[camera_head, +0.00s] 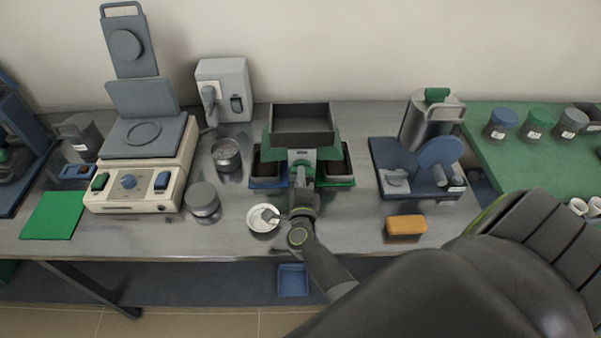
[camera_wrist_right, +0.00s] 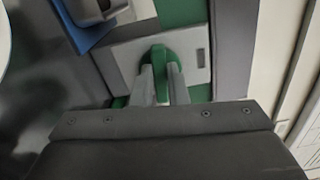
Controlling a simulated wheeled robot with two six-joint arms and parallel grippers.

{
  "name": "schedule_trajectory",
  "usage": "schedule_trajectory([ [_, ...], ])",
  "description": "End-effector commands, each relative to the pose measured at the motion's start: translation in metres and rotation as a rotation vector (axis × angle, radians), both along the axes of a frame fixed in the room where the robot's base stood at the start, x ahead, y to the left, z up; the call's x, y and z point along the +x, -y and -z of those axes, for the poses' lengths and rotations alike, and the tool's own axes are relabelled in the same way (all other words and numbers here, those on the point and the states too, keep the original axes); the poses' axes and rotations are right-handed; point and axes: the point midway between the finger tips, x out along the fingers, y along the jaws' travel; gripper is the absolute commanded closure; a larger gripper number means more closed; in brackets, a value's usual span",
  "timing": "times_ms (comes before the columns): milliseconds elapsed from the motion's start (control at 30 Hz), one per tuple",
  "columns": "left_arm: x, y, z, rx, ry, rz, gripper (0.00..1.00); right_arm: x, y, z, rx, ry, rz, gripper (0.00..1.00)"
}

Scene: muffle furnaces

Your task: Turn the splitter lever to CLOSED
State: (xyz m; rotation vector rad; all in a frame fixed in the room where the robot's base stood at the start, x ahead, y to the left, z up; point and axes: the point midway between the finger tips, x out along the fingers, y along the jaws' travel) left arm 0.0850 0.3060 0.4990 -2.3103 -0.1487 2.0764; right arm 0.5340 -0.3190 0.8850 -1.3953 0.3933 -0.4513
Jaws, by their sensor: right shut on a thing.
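The splitter (camera_head: 267,143) stands at the middle of the bench, with a dark open hopper on top and green sloping sides. Its front has a light grey plate, which fills the middle of the right wrist view (camera_wrist_right: 195,60). My right gripper (camera_head: 302,170) reaches the front of the splitter. In the right wrist view its two grey fingers are shut on the green lever (camera_wrist_right: 158,56), one on each side. The lever is mostly hidden by my gripper in the head view. I cannot read any OPEN or CLOSED marking. My left gripper is not in view.
Dark pans sit at both sides of the splitter's base, one in a blue tray (camera_head: 264,183). A white dish (camera_head: 262,218) lies in front, left of my arm. An orange block (camera_head: 406,225) lies right. A cream device (camera_head: 135,185) stands left.

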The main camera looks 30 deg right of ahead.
Motion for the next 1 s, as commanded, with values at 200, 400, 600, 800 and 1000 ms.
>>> schedule_trajectory([
  [200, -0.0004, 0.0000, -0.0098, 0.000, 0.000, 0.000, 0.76, 0.0005, 0.0000, -0.0009, -0.085, -0.052, 0.000, 1.00],
  [400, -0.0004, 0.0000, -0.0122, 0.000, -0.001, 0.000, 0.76, 0.0005, -0.0001, 0.0001, -0.123, -0.074, -0.001, 1.00],
  [600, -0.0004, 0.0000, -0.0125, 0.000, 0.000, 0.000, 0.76, 0.0003, 0.0001, 0.0009, -0.133, -0.080, 0.000, 1.00],
  [800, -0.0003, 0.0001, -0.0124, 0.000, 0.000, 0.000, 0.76, 0.0003, 0.0001, 0.0009, -0.133, -0.080, 0.000, 1.00],
  [1000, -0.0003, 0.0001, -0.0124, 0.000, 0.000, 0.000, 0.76, 0.0002, 0.0001, 0.0010, -0.132, -0.080, 0.000, 0.69],
])
